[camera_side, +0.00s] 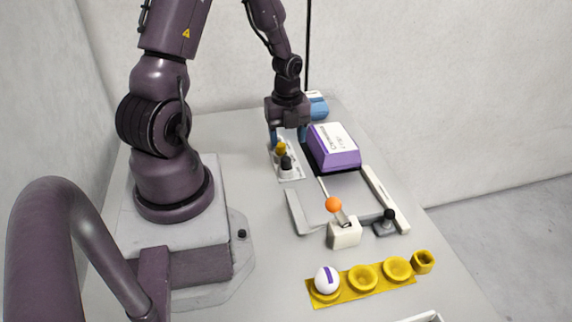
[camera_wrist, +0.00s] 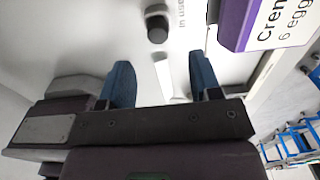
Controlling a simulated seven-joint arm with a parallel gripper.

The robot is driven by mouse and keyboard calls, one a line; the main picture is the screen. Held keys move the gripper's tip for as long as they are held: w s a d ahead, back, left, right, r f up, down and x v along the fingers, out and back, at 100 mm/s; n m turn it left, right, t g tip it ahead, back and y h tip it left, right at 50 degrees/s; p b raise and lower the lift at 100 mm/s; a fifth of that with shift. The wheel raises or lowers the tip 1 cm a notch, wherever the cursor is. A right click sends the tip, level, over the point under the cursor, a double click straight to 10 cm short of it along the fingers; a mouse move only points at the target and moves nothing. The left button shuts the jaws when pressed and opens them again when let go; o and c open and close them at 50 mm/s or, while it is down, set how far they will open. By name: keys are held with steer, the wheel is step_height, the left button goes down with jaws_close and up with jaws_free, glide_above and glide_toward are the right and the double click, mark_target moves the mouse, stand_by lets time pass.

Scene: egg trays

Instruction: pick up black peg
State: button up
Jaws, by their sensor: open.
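A black peg (camera_side: 286,163) stands upright on a light panel (camera_side: 291,177) beside the purple carton, just in front of a yellow knob (camera_side: 281,147). The black peg also shows in the wrist view (camera_wrist: 157,32), near the top, beside the printed words "in use". My gripper (camera_side: 287,138) points down at the far end of this panel. Its blue fingers are spread with nothing held between them in the wrist view (camera_wrist: 162,75). The black peg lies beyond the fingertips there, apart from them. A second black knob (camera_side: 389,214) stands on a dark base farther right.
A purple and white egg carton (camera_side: 333,147) stands close to the right of the panel. A blue and white object (camera_side: 317,105) is behind my gripper. An orange-ball lever (camera_side: 334,205) and a yellow egg tray (camera_side: 346,288) with a white egg (camera_side: 327,279) are nearer the camera.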

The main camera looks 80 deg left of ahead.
mark_target(286, 158)
step_height(286, 158, down, 6)
steer(key=shift+s+r, duration=0.15)
stand_by(0.3)
steer(key=c, duration=1)
